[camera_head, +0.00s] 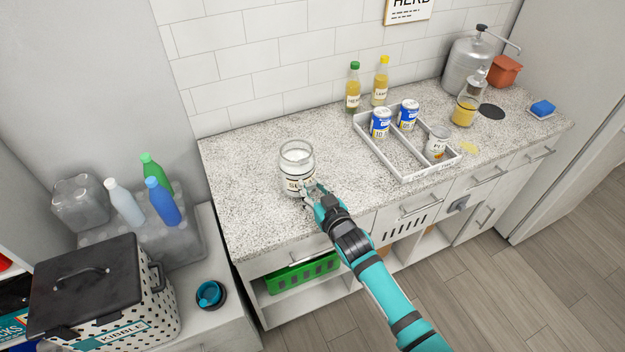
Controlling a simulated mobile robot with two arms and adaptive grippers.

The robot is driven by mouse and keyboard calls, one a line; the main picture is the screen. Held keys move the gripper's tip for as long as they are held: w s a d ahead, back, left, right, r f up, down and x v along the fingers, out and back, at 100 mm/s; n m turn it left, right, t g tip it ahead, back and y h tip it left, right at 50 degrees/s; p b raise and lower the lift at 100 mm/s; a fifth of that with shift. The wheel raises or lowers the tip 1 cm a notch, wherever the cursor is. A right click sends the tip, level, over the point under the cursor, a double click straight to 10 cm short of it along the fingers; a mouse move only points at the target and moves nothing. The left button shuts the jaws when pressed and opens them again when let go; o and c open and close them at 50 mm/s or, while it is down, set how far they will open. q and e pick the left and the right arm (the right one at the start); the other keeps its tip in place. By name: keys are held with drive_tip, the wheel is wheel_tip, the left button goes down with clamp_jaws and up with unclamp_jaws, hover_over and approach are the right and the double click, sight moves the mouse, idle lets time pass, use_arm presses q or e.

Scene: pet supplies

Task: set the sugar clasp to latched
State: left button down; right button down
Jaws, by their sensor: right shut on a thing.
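The sugar jar (296,161), a clear glass jar with a pale label partly reading "SU", stands upright on the speckled counter (255,205). My right gripper (309,192) is at the jar's lower front right, over part of the label. It is shut on the clasp at the jar's front. The clasp is small and hidden by the fingers, so I cannot tell its position. My left gripper is not in view.
A white divided tray (406,177) with cans stands to the right. Two bottles (353,88) are behind it. A metal dispenser (467,65) and a yellow-filled jar (464,110) stand farther right. The counter left of the sugar jar is clear. A kibble bin (100,290) is at lower left.

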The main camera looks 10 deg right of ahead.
idle(0.3)
drive_tip(key=c, duration=1)
unclamp_jaws()
drive_tip(key=v, duration=1.2)
